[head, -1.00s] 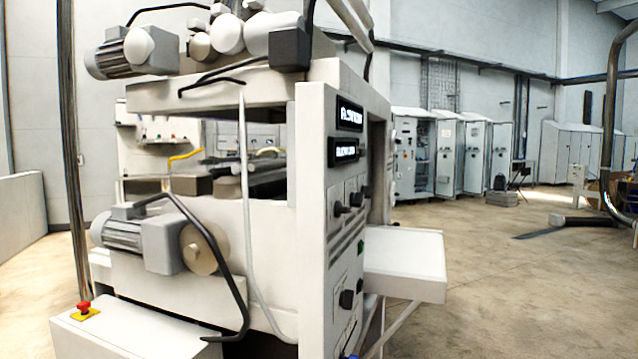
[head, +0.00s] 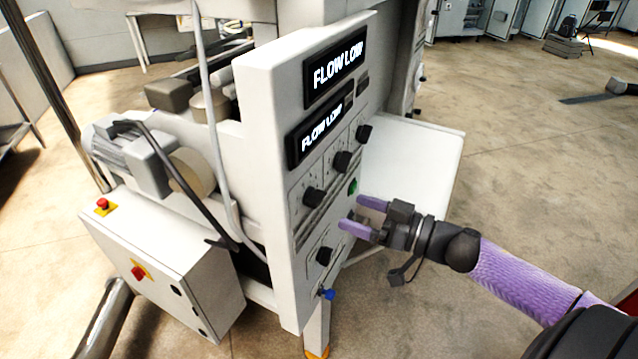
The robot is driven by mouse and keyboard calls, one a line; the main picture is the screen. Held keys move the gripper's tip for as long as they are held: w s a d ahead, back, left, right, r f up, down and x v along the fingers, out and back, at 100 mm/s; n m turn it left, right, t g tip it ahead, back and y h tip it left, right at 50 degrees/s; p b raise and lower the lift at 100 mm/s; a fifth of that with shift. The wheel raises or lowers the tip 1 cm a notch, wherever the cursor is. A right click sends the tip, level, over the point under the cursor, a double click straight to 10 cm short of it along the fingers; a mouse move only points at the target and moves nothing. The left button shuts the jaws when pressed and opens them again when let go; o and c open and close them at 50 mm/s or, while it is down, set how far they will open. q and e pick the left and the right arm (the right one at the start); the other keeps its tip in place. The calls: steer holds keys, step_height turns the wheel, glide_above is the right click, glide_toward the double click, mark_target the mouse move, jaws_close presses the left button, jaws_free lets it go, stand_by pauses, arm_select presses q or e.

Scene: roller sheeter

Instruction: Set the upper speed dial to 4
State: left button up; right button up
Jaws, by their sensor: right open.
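The machine's white control panel (head: 275,120) faces right in the head view. It carries a row of black dials: a left one (head: 313,197), a middle one (head: 342,161) and a right one (head: 364,132). Another black dial (head: 324,256) sits lower down. I cannot tell which is the upper speed dial, and the dial numbers are too small to read. My right gripper (head: 357,213) is open, with two purple fingers pointing left toward the panel, just below the dial row and beside a green button (head: 352,187). It holds nothing. My left gripper is not in view.
Two displays read "FLOW LOW", an upper one (head: 335,68) and a lower one (head: 320,130). A white shelf (head: 410,170) juts out behind my right gripper. A white box (head: 185,265) with red buttons stands at left.

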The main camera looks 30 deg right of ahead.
mark_target(322, 199)
steer(key=x, duration=0.5)
steer(key=shift+w, duration=0.3)
steer(key=shift+w+a+f, duration=0.1)
steer(key=shift+w+a, duration=0.2)
steer(key=shift+w, duration=0.15)
steer(key=c, duration=1.2)
